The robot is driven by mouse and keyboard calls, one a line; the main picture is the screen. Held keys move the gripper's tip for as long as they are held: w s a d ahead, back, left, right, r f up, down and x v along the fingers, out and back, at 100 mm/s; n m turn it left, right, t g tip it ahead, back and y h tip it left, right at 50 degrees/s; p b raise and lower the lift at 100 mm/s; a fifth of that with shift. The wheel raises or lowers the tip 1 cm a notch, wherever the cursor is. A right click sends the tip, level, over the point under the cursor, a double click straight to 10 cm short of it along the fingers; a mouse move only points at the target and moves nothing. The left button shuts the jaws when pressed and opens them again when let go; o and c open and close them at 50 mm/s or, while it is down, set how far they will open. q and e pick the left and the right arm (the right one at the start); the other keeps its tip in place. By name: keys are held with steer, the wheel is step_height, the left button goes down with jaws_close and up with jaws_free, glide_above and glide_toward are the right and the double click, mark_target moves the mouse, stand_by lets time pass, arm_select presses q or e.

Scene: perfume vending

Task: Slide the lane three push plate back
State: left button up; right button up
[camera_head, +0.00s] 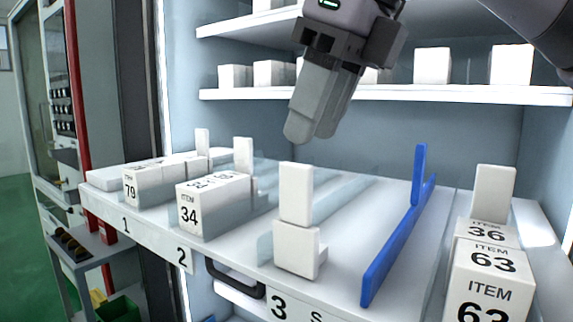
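The lane three push plate (296,192) is a white upright plate on a white block. It stands at the front end of lane three, just behind the front edge marked 3. The lane behind it looks empty. My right gripper (312,125) comes down from the top of the view, its grey fingers pointing down. It is above and behind the push plate in the picture, apart from it. Its fingers look shut together with nothing between them. My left gripper is not in view.
A blue divider (400,240) stands right of lane three. White boxes marked 63 (490,270) fill the lane right of it. Boxes marked 34 (212,205) and 79 (145,183) fill lanes two and one. An upper shelf (385,95) holds white boxes. A black handle (233,281) juts below the front.

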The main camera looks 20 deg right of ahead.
mark_target(299, 164)
steer(key=x, duration=0.6)
steer(key=shift+a+f+b, duration=0.1)
steer(key=shift+f+b, duration=0.2)
steer(key=shift+b, duration=0.05)
jaws_close()
